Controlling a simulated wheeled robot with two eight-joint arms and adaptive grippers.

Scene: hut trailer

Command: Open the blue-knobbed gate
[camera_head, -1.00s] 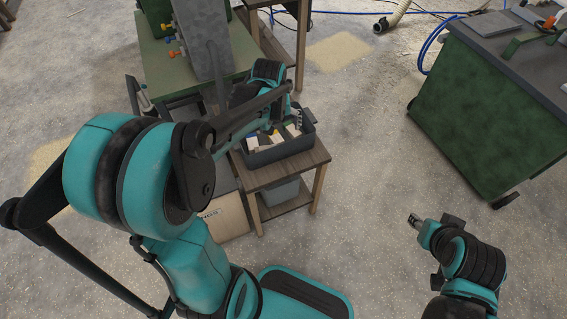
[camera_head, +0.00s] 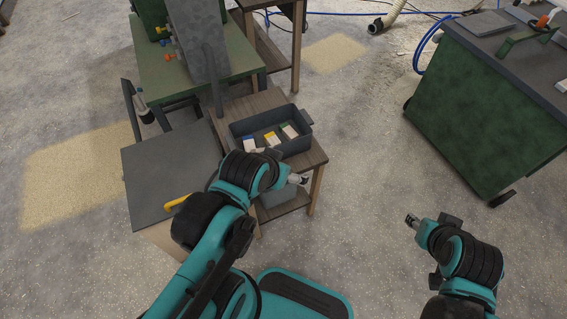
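Small coloured knobs sit at the left side of a tilted grey metal plate (camera_head: 198,38) on the green bench. An orange knob (camera_head: 171,57) is lowest. A bluish knob (camera_head: 169,42) seems to be above it, but its colour is hard to make out. I cannot tell which part is the gate it belongs to. My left gripper (camera_head: 297,180) is beside the front right of the small wooden table, well away from the knobs. My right gripper (camera_head: 411,220) is over open floor at the right. Both are too small to show whether they are open.
A grey bin (camera_head: 298,148) with several small boxes stands on the wooden table (camera_head: 315,156). A dark grey panel (camera_head: 160,160) with a yellow handle (camera_head: 175,203) lies left of it. A green cabinet (camera_head: 480,115) stands at the right. Floor between is clear.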

